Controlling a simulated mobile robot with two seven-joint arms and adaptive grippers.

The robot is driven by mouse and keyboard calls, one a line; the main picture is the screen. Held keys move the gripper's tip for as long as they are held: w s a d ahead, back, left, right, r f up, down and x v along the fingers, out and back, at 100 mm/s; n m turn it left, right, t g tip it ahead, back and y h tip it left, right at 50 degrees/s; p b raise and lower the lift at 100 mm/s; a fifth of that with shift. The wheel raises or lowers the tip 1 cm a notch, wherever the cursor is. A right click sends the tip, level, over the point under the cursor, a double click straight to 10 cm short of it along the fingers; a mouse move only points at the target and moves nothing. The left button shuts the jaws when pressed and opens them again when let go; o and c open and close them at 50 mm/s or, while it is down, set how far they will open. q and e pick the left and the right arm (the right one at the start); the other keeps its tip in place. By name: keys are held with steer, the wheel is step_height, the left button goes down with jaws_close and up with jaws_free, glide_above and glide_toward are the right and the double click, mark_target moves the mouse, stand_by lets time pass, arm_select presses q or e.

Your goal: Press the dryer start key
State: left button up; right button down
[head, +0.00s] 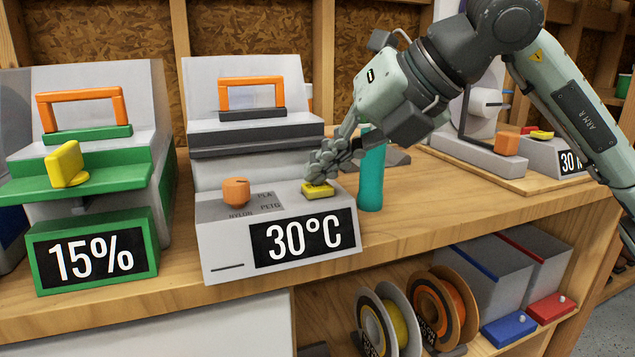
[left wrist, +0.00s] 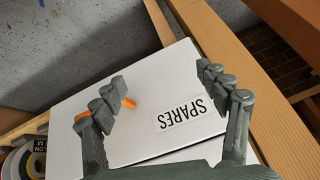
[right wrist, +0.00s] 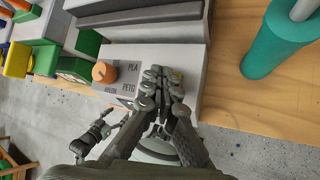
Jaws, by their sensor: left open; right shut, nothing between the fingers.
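The grey dryer (head: 225,240) has a 30°C display, an orange knob (head: 236,191) and a yellow key (head: 319,193) on its sloped top. My right gripper (head: 318,172) is shut and empty, its fingertips right at the yellow key from above; I cannot tell whether they press it. In the right wrist view, the fingers (right wrist: 163,76) hide most of the key (right wrist: 178,77), with the orange knob (right wrist: 104,73) to their left. My left gripper (left wrist: 164,82) is open and empty above a white box labelled SPARES (left wrist: 150,125); it is outside the head view.
A teal cylinder (head: 371,175) stands just right of the dryer. A green unit (head: 90,250) reading 15% with a yellow lever (head: 65,164) stands left. Another unit with an orange knob (head: 507,144) is at the right. Spools (head: 385,320) sit on the shelf below.

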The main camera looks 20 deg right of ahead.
mark_target(325, 187)
steer(key=shift+r, duration=0.1)
steer(key=shift+r+p, duration=0.65)
steer(key=shift+r, duration=0.1)
step_height(325, 187, up, 5)
steer(key=p, duration=0.4)
stand_by(0.8)
